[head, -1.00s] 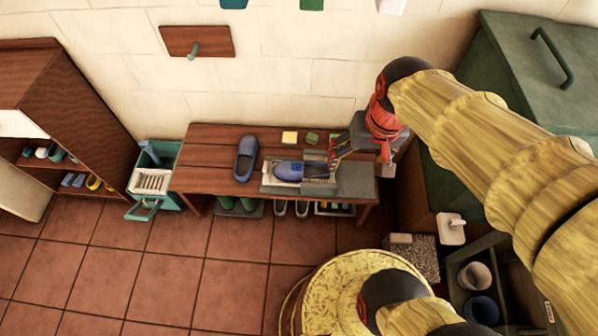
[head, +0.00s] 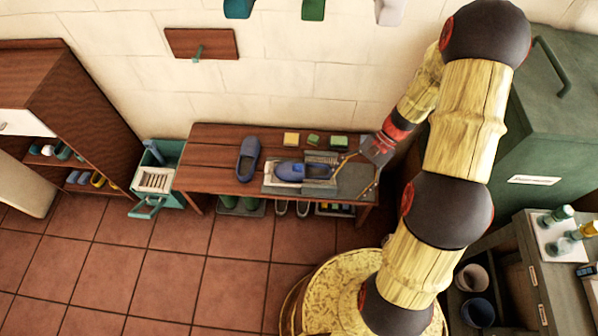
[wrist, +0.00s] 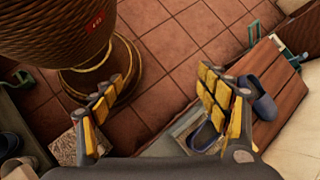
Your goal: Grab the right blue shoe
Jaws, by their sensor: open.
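The right blue shoe (head: 290,171) lies sideways on a pale tray (head: 268,187) on the wooden bench, its toe to the left. The other blue shoe (head: 248,159) stands to its left on bare wood. My gripper (head: 354,176) is open and empty, just right of the right shoe's heel end. In the wrist view my gripper (wrist: 160,82) shows both fingers spread apart, with floor between them. The right shoe (wrist: 203,138) is partly hidden behind the right-hand finger there. The other shoe (wrist: 262,104) lies beyond that finger. I cannot tell whether a finger touches the right shoe.
A yellow block (head: 291,139) and green blocks (head: 338,141) sit along the back of the bench (head: 210,180). A grey slab (head: 357,178) lies under my gripper. A teal bin (head: 158,178) stands at the left. A green cabinet (head: 560,120) is at the right.

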